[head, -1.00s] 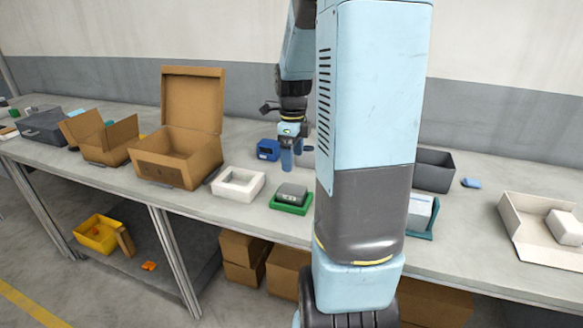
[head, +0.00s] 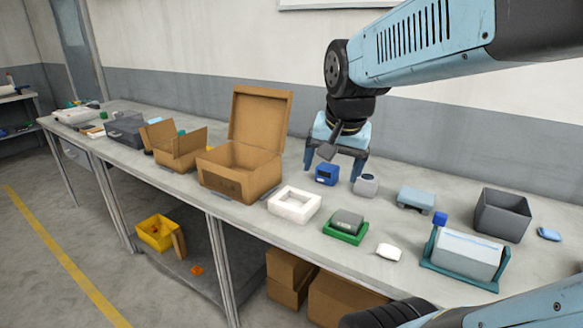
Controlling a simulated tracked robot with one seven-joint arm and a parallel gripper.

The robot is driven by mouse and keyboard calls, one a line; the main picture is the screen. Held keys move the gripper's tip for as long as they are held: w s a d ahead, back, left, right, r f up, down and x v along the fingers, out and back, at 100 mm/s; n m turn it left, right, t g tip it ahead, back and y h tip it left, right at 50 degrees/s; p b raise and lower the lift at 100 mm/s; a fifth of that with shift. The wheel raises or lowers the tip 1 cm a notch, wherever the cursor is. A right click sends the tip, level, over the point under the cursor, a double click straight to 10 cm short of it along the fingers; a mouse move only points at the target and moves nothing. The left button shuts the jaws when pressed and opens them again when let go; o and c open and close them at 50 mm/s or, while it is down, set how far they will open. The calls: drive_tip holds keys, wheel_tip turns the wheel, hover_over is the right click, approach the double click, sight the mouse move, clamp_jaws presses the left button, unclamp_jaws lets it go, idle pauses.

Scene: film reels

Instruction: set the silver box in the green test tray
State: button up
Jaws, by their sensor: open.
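A grey, silver-looking box (head: 347,219) sits in the green tray (head: 345,236) near the front edge of the bench, lying flat within its rim. A smaller light-grey piece (head: 365,185) with a dark top stands farther back, beside my gripper; I cannot tell whether this one could also be called silver. My gripper (head: 334,167) is open, pointing down behind and left of the green tray. Its fingers stand well apart from the tray. A small blue box (head: 327,175) shows between the fingertips; I cannot tell whether they touch it.
A white square frame (head: 294,204) lies left of the tray, a white piece (head: 388,252) right of it. An open cardboard box (head: 240,172) stands left. A teal holder (head: 463,272) with a pale block and a dark grey bin (head: 501,215) stand right.

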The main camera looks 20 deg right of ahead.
drive_tip(key=shift+s+a+r+n+t+y, duration=0.15)
drive_tip(key=shift+s+a+n, duration=0.3)
drive_tip(key=shift+s+n, duration=0.55)
drive_tip(key=shift+s+a+r+n+t+y, duration=0.1)
drive_tip(key=shift+s+a+r+n+t, duration=0.35)
drive_tip(key=shift+n, duration=0.8)
drive_tip(key=shift+s+a+r+n+y, duration=0.1)
drive_tip(key=shift+s+a+n, duration=0.4)
drive_tip(key=shift+s+n, duration=0.6)
